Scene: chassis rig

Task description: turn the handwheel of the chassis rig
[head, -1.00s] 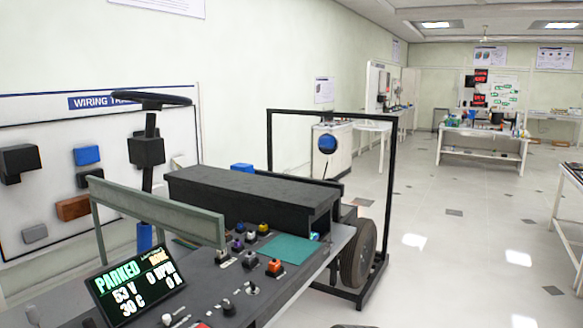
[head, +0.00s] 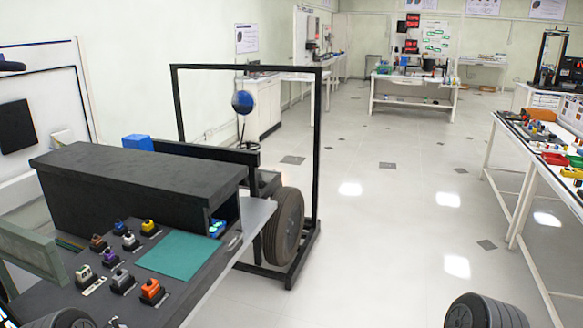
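The chassis rig's bench (head: 60,284) fills the lower left of the head view. A rubber tyre (head: 284,228) sits at the rig's right end beside a black upright frame (head: 318,150). Neither of my grippers is in view.
Dark ribbed rounded shapes show at the bottom left and bottom right (head: 487,312); I cannot tell what they are. A white table (head: 525,180) with coloured bins stands at the right. The tiled floor between is clear. A blue round object (head: 242,102) stands behind the frame.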

